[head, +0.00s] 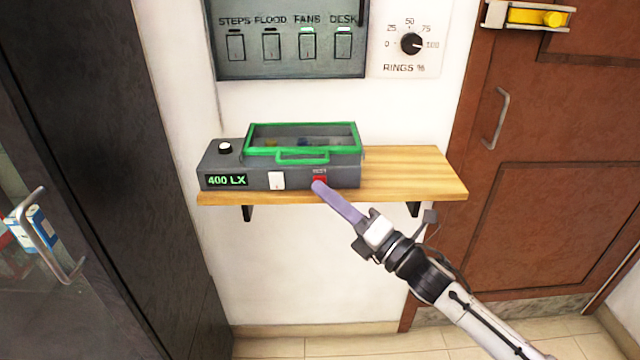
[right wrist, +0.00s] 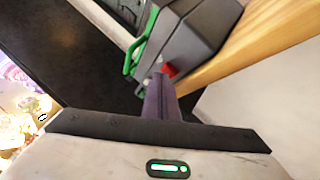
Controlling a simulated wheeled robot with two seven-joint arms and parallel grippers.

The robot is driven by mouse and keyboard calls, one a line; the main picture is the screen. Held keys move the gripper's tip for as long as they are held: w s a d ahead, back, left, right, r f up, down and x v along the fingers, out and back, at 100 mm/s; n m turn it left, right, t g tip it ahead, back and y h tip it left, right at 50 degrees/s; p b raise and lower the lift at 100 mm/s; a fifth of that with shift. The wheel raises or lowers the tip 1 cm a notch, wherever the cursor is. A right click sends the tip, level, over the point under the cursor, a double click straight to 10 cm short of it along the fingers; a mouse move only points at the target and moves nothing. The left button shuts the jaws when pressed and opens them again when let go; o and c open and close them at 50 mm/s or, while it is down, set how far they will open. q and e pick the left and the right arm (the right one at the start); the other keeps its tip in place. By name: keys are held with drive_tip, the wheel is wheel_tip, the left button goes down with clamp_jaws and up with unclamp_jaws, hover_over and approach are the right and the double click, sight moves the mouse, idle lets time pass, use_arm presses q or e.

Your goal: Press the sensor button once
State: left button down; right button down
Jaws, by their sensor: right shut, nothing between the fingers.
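A grey sensor box (head: 340,178) sits on a wooden shelf, with a green-framed clear lid (head: 300,126) on top. Its front has a display reading 400 LX (head: 226,181), a white square button (head: 276,180) and a small red button (head: 320,179) under a tiny label. My right gripper (head: 318,187) is shut and empty, its purple fingers pointing at the red button and covering part of it. In the right wrist view, the fingertips (right wrist: 160,78) are beside the red button (right wrist: 170,70); I cannot tell whether they touch it. My left gripper is out of view.
The shelf (head: 420,178) is bare on its right. Above are a switch panel (head: 290,68) and a rings dial (head: 411,43). A dark cabinet (head: 120,150) stands left; a brown door (head: 560,130) with a handle (head: 496,118) is right.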

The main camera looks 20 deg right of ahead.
idle(0.5)
drive_tip(key=shift+s+a, duration=0.2)
drive_tip(key=shift+s, duration=0.6)
drive_tip(key=s, duration=0.2)
drive_tip(key=s+a+p, duration=0.1)
drive_tip(key=s, duration=0.1)
drive_tip(key=shift+s+a+p, duration=0.2)
drive_tip(key=shift+s+p, duration=0.1)
drive_tip(key=shift+s, duration=0.1)
idle(0.4)
